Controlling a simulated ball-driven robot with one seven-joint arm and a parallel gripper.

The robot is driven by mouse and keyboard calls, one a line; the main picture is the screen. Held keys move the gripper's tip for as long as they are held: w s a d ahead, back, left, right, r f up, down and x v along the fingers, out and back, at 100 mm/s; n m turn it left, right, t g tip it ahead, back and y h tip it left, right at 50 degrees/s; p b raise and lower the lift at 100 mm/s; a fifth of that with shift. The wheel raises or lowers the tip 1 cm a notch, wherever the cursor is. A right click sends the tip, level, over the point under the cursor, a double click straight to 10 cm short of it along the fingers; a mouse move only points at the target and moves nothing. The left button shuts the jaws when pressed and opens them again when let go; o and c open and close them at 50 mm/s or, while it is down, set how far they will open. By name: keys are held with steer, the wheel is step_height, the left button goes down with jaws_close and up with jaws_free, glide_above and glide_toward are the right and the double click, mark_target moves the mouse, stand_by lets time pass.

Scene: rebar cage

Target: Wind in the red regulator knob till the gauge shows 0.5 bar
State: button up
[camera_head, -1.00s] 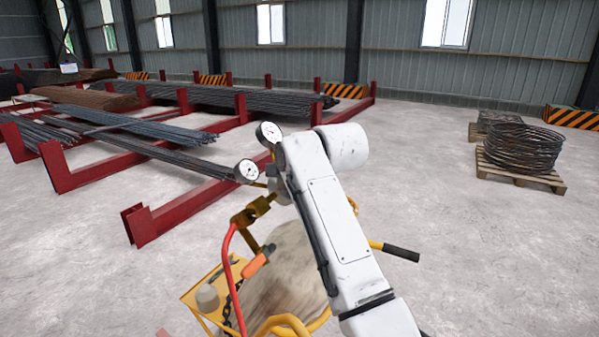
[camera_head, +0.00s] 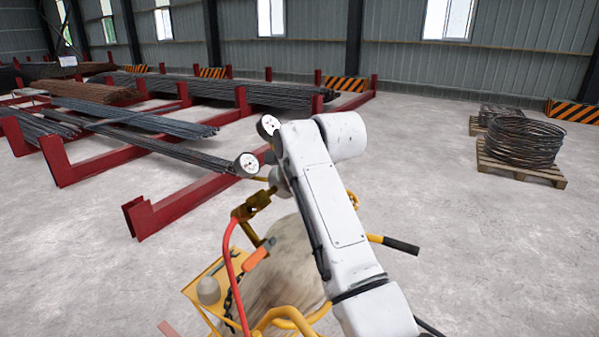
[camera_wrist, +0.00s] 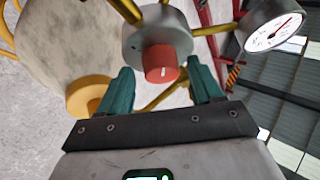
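The red regulator knob (camera_wrist: 160,63) sits on the front of a round grey regulator body (camera_wrist: 140,38) in the wrist view. A small white mark shows on its face. My gripper (camera_wrist: 162,84) is open, with one teal finger to each side of the knob and gaps between; I see no contact. A white round gauge (camera_wrist: 272,33) with a red needle is at the upper right; its reading is too small to tell. In the head view two gauges, one upper (camera_head: 268,125) and one lower (camera_head: 247,165), show beside my arm, which hides the knob and gripper.
A pale cylinder (camera_head: 275,270) stands in a yellow cart (camera_head: 205,290) with a red hose (camera_head: 230,265) and a black-gripped handle (camera_head: 400,245). Red racks of rebar (camera_head: 170,215) lie to the left. Wire coils (camera_head: 522,143) sit on a pallet at right.

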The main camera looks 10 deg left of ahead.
steer(key=shift+s+r, duration=0.1)
steer(key=b+v, duration=0.3)
steer(key=v, duration=0.7)
steer(key=shift+s+d+r, duration=0.1)
steer(key=shift+s+r, duration=0.05)
steer(key=shift+r, duration=0.05)
